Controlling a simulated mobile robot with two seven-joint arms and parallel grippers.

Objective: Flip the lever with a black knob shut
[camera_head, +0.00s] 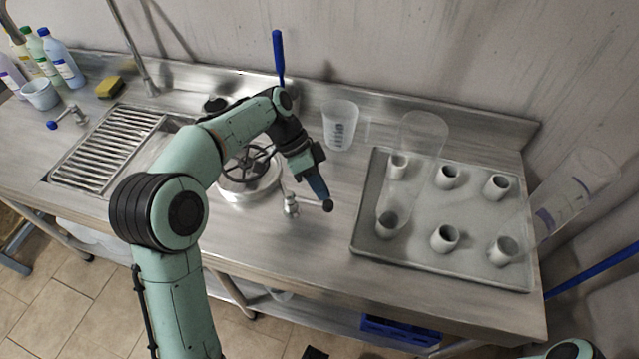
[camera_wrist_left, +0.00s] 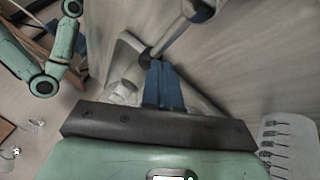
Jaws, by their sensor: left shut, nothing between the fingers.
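The lever with a black knob (camera_head: 328,206) sticks out to the right from a small metal valve (camera_head: 291,204) on the steel counter. The lever rod (camera_wrist_left: 176,36) also shows in the left wrist view, with its dark end close to my fingertips. My left gripper (camera_head: 321,190) points down with its blue fingers shut and empty, right by the knob. The fingers (camera_wrist_left: 165,84) show together in the left wrist view. I cannot tell whether they touch the knob. My right gripper is not in view.
A drum lid with a handwheel (camera_head: 248,168) lies left of the valve. A clear measuring cup (camera_head: 340,126) stands behind. A grey tray (camera_head: 375,250) with several white cups is at right. Bottles and a sink rack are at left.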

